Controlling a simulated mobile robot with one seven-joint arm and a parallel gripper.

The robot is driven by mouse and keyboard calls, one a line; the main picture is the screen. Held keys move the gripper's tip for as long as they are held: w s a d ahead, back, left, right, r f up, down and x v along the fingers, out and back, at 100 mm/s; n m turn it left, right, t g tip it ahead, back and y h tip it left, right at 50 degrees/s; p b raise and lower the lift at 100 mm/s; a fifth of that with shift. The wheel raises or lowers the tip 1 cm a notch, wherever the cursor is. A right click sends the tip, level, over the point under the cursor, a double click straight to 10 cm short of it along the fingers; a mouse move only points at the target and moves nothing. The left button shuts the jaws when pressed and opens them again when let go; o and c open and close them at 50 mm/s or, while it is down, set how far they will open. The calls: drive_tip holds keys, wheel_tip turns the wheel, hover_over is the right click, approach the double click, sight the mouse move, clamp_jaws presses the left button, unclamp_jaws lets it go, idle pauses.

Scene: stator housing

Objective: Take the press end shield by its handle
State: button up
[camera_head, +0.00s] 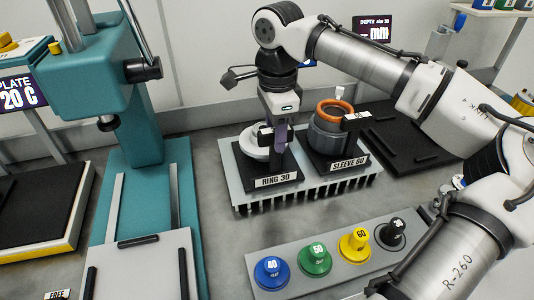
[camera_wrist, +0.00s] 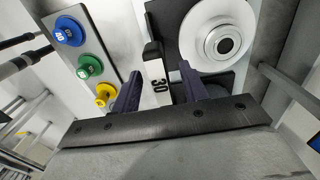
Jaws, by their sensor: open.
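A pale round end shield with a raised hub (camera_wrist: 222,41) lies on a black base marked RING 30; in the head view its pale disc (camera_head: 256,145) shows beside my gripper. A black upright piece, apparently its handle (camera_wrist: 152,55), stands at the disc's left in the wrist view. My gripper (camera_head: 281,140) hangs over the RING 30 place, pointing down. In the wrist view its two purple fingers (camera_wrist: 160,84) are apart with nothing between their tips. The black piece shows just beyond the gap; I cannot tell the height between them.
A sleeve with an orange rim (camera_head: 335,108) stands right of my gripper on the SLEEVE 60 base. A panel of blue (camera_head: 272,272), green, yellow and black knobs lies in front. A teal press (camera_head: 135,150) stands at left. A black tray (camera_head: 410,140) at right looks empty.

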drive_tip(key=shift+c, duration=0.4)
clamp_jaws()
idle(1.0)
